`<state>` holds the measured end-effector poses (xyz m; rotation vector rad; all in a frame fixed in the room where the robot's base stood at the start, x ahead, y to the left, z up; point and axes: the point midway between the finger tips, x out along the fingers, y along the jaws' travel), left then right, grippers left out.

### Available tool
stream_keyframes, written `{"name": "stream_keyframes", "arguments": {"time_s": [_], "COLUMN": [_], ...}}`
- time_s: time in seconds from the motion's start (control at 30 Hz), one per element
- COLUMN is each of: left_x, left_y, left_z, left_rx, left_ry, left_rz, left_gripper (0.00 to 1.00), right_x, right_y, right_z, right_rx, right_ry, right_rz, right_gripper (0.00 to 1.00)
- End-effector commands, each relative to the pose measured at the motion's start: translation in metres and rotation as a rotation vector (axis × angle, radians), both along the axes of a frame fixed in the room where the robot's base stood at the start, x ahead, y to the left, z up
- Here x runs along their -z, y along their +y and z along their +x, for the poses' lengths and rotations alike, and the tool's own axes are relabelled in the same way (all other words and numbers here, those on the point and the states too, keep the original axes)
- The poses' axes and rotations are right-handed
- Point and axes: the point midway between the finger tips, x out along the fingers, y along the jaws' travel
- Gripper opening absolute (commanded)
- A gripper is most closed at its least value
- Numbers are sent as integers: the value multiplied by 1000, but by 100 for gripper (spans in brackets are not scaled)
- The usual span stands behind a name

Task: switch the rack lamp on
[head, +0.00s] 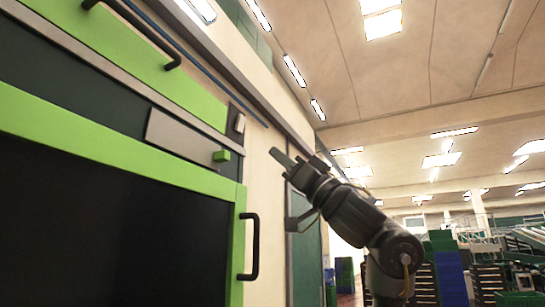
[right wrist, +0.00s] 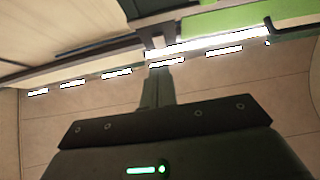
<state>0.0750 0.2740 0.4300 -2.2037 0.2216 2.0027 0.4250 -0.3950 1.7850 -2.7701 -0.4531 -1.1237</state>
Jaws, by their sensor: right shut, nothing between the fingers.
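My right gripper (head: 281,160) is shut and empty, raised in the middle of the head view just right of the green-framed rack (head: 120,155). Its closed fingers also show in the right wrist view (right wrist: 156,78), pointing up. A small pale and dark switch-like piece (head: 239,124) sits at the rack's right edge, up and left of the fingertips, apart from them in the picture. A small green block (head: 221,156) sits on the end of a grey plate below it. I cannot tell which part is the rack lamp or whether it is lit. My left gripper is not in view.
A black handle (head: 252,247) stands out from the rack's lower right edge, another (head: 145,32) from the upper green panel. A thin blue bar (head: 195,65) runs along the rack's upper side. Open hall lies right, with blue and green crates (head: 450,270) far off.

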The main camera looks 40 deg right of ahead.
Motion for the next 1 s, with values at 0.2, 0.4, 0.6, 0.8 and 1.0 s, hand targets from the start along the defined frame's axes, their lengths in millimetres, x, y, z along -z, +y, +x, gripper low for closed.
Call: {"name": "stream_keyframes", "arguments": {"time_s": [0.2,0.4,0.6,0.8,1.0], "left_x": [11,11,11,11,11], "left_y": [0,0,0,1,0], "left_z": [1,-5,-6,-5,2], "left_rx": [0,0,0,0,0], "left_ry": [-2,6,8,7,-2], "left_rz": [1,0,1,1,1], "left_gripper": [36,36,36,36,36], "right_x": [13,13,13,13,13], "right_y": [-4,-4,-4,-4,-6], "right_z": [-11,-11,-11,-11,-13], "right_rx": [1,1,1,1,6], "right_ry": [-3,-2,-2,-2,-3], "right_rz": [1,1,1,1,1], "right_gripper": [0,0,0,0,0]}}
